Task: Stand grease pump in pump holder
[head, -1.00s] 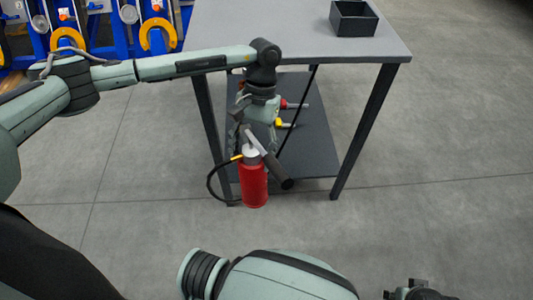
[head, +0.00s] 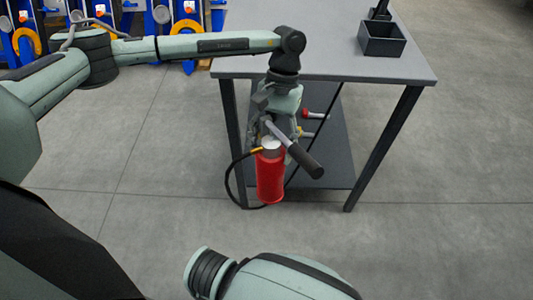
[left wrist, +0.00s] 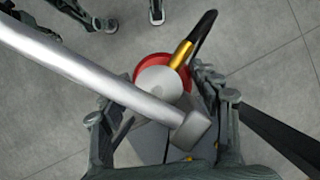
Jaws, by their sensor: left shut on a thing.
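The grease pump has a red cylinder (head: 270,178), a silver lever with a black grip (head: 305,160) and a black hose. My left gripper (head: 272,138) holds it near its top, nearly upright, in front of the table. In the left wrist view my left gripper (left wrist: 160,125) has its fingers around the pump's head (left wrist: 160,84), with the silver lever crossing above. A black open-topped box (head: 382,47) on the tabletop looks like the pump holder; no pump is in it. My right gripper (left wrist: 132,20) shows at the top of the left wrist view, its fingers apart and empty.
The grey table (head: 325,65) has black legs and a dark lower shelf (head: 330,150) with red- and yellow-ended items near the pump. A dark upright object (head: 380,10) stands behind the box. A blue rack (head: 115,22) is at the back left. Floor right of the table is clear.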

